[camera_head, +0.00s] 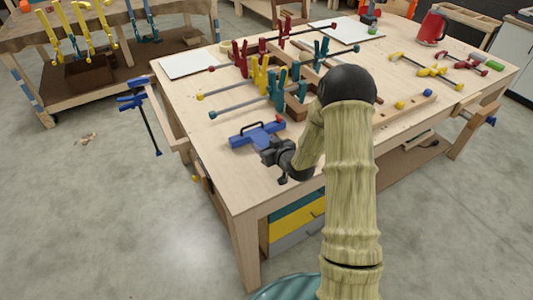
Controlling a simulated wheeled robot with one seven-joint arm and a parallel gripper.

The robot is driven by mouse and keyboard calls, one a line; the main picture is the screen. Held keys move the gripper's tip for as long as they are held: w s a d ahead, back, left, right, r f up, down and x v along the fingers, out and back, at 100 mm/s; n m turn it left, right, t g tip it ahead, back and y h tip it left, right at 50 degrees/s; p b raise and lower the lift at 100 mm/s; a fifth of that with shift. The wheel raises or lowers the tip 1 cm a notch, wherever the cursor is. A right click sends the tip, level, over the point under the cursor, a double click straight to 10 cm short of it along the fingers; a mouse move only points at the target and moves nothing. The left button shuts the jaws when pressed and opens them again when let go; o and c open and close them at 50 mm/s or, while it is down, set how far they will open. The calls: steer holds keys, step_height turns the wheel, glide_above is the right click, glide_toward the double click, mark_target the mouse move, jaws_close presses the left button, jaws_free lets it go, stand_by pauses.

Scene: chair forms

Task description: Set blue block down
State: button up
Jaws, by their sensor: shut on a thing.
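The blue block (243,139) is a long blue piece with a black handle-like loop on top and a small red part near its right end. It is at the near left part of the wooden workbench (240,185). My gripper (270,154) is at the block's near side, with its jaws closed against it. My black wrist hides the exact grip. I cannot tell whether the block's underside touches the bench top or hangs just above it.
Red, yellow and teal clamps (262,75) stand behind the block around wooden pieces. More yellow clamps (425,66) lie at the right, near a red jug (432,27). A white sheet (189,65) lies at the far left. The near left bench top is clear.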

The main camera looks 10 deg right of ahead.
steer(key=shift+w+f, duration=0.1)
step_height(320, 180, down, 4)
steer(key=shift+r+p, duration=0.25)
steer(key=shift+p, duration=0.1)
steer(key=shift+w+a+f, duration=0.1)
steer(key=shift+w+f, duration=0.05)
steer(key=shift+f, duration=0.2)
